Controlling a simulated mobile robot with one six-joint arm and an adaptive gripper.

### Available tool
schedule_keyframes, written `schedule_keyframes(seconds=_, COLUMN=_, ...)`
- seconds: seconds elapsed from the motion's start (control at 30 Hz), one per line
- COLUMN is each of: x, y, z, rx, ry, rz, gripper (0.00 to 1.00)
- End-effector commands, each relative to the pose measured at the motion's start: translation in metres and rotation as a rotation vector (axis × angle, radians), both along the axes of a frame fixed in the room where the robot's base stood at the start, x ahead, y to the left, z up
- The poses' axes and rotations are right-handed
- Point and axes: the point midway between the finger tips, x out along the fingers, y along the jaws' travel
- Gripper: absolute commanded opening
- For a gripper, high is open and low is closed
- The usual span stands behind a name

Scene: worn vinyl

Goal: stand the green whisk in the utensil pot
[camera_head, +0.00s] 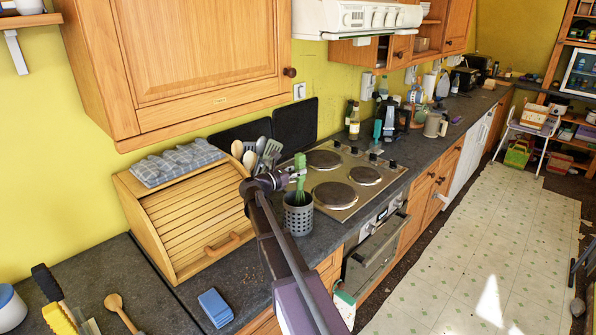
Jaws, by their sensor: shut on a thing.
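The green whisk (301,168) is upright in the head view, beside the front of the hob. My gripper (284,179) is shut on it from the left, at about its middle. The grey perforated utensil pot (298,218) stands on the dark counter directly below the whisk. The whisk's lower end meets the pot's rim in the picture; I cannot tell how far inside it is. My arm crosses in front of the pot's left side and hides part of it.
A wooden bread bin (190,225) with a folded cloth (178,163) on top stands left. Wooden spoons and spatulas (262,147) rise behind my gripper. The hob (340,178) lies right of the pot. Blue sponges (215,307) lie on the near counter.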

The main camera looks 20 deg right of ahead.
Motion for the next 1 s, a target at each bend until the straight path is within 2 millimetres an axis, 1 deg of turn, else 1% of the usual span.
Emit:
schedule_keyframes(seconds=0.8, x=0.0, y=-0.001, z=-0.018, rx=0.0, ry=0.0, rz=-0.001, gripper=0.0)
schedule_keyframes(seconds=0.83, x=0.0, y=-0.001, z=-0.018, rx=0.0, ry=0.0, rz=-0.001, gripper=0.43)
schedule_keyframes(seconds=0.87, x=0.0, y=-0.001, z=-0.017, rx=0.0, ry=0.0, rz=-0.001, gripper=0.52)
schedule_keyframes(seconds=0.9, x=0.0, y=-0.001, z=-0.017, rx=0.0, ry=0.0, rz=-0.001, gripper=0.64)
schedule_keyframes(seconds=0.97, x=0.0, y=-0.001, z=-0.017, rx=0.0, ry=0.0, rz=-0.001, gripper=0.8)
schedule_keyframes(seconds=1.0, x=0.0, y=-0.001, z=-0.017, rx=0.0, ry=0.0, rz=-0.001, gripper=0.8)
